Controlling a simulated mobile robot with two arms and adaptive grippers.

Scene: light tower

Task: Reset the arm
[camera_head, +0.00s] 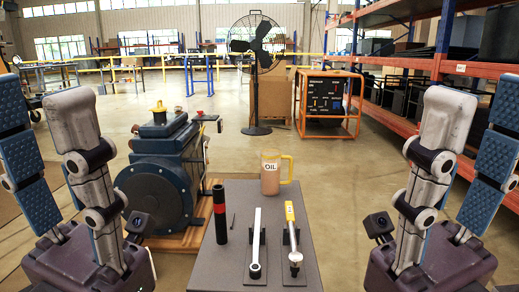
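My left gripper (38,98) stands upright at the left edge of the head view. Its fingers point up and are spread apart, with a textured blue pad showing and nothing between them. My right gripper (478,98) stands much the same way at the right edge, also open and empty. Both are close to the camera, one on each side of a grey table (274,199). Neither appears to touch anything. The upper ends of the outer fingers are partly cut off or close to the picture edges.
The table bears an oil jug (270,177), a black cylinder with a red band (220,212), a wrench-like tool (257,240) and a yellow-handled tool (292,238). A blue machine (160,175) on a pallet stands left. Behind are a fan (254,85), an orange-framed unit (325,98) and shelving (430,65).

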